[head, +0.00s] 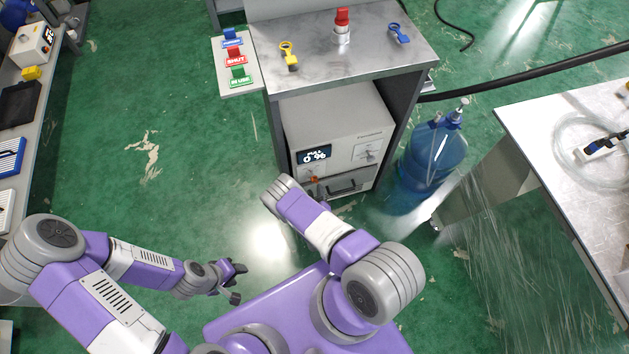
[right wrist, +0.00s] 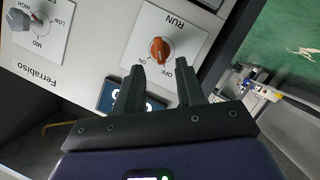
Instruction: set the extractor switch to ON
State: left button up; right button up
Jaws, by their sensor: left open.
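The extractor (head: 335,120) is a grey box on the lower shelf of a metal cabinet. Its orange switch knob (right wrist: 161,50) sits on a white RUN plate (right wrist: 180,28) with ON and OFF marks, upside down in the right wrist view. In the head view the knob (head: 312,179) is small, below the display. I cannot tell its setting. My right gripper (right wrist: 161,75) is open and empty in front of the panel, its fingertips short of the knob and on either side of its line. The head view hides its fingers. My left gripper (head: 238,283) is open and empty, away from the cabinet.
A dark display (head: 313,155) reads 0 %. A grey LOW-MID-HIGH knob (right wrist: 18,20) is on the same panel. A blue bottle (head: 432,155) stands right of the cabinet. The floor at left is clear.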

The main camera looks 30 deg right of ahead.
aim_at(315, 182)
jog(key=b+x, duration=0.2)
jog(key=x, duration=0.3)
jog(key=shift+w+f, duration=0.15)
jog(key=shift+f, duration=0.05)
jog(key=shift+w+d+f, duration=0.15)
jog(key=shift+w+d, duration=0.2)
jog(key=shift+w, duration=0.2)
jog(key=c, duration=0.7)
